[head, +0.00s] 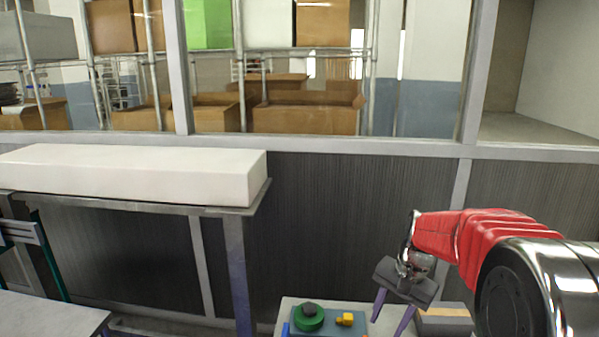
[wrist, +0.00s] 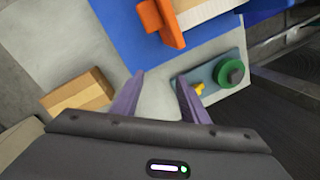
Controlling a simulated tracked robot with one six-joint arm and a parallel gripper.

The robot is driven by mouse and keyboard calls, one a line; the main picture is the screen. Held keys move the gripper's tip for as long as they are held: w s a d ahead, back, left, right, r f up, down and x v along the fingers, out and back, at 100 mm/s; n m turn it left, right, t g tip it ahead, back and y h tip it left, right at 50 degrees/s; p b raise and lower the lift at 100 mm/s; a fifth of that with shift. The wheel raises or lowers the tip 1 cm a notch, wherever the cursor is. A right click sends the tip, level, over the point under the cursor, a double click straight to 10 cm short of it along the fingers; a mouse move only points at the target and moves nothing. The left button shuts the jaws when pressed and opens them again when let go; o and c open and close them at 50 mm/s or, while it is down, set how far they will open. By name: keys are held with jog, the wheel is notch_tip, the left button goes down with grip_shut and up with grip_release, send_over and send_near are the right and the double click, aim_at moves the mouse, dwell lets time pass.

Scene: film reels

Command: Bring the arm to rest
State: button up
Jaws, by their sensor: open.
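My gripper (head: 390,324) hangs at the lower right of the head view, fingers pointing down, apart and with nothing between them. In the wrist view its two purple fingers (wrist: 161,77) are spread over a pale table surface. A green reel (wrist: 231,73) with a dark hub sits on a grey-blue board to the right of the fingers. The green reel (head: 309,320) and yellow piece (head: 345,319) also show in the head view, left of my gripper.
A wooden block (wrist: 78,95) lies left of the fingers. A long white box (head: 130,175) rests on a bench at the left. A windowed partition (head: 360,215) runs behind.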

jog(key=s+a+r+n+t, duration=0.1)
jog(key=s+r+n, duration=0.1)
jog(key=s, duration=0.6)
jog(key=s+a+r+n+t+h, duration=0.1)
jog(key=s+a+r+n+t, duration=0.1)
jog(key=s, duration=0.5)
jog(key=s+a+r+n+t+h, duration=0.1)
jog(key=s+r+n, duration=0.3)
jog(key=s, duration=0.4)
jog(key=shift+s+a+r+t, duration=0.3)
jog(key=shift+a+r+t, duration=0.25)
jog(key=shift+r, duration=0.3)
dwell(2.3)
jog(key=shift+s, duration=0.1)
jog(key=shift+c, duration=1.2)
